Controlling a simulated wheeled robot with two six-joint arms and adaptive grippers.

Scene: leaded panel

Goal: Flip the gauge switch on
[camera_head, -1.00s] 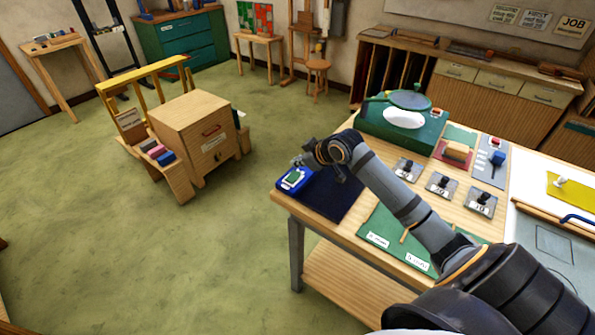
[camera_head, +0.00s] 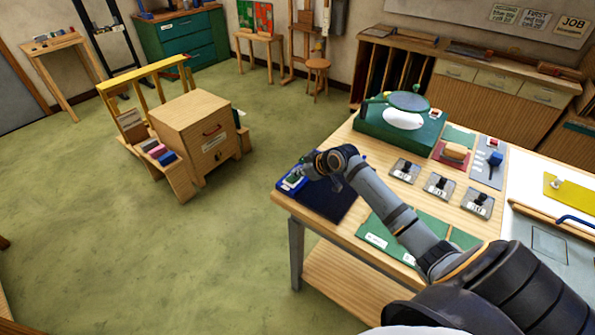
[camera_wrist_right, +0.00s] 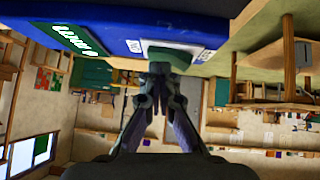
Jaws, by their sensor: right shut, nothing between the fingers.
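The gauge (camera_head: 287,184) is a small blue box at the left corner of the workbench, partly hidden by my right gripper (camera_head: 302,172). In the right wrist view the blue gauge body (camera_wrist_right: 100,28) spans the top, with a lit green readout (camera_wrist_right: 80,40) at left. A grey-green piece (camera_wrist_right: 172,53), seemingly the switch, sits between two small white labels on its edge. My right gripper (camera_wrist_right: 158,72) is shut and empty, its tips right at that piece; I cannot tell if they touch. Which way the switch lies is unclear. My left gripper is not in view.
A dark blue mat (camera_head: 330,201) lies beside the gauge on the workbench (camera_head: 375,188). A green machine (camera_head: 390,133) stands behind, and several grey plates with black knobs (camera_head: 405,168) lie to the right. Open floor (camera_head: 150,260) is left of the bench.

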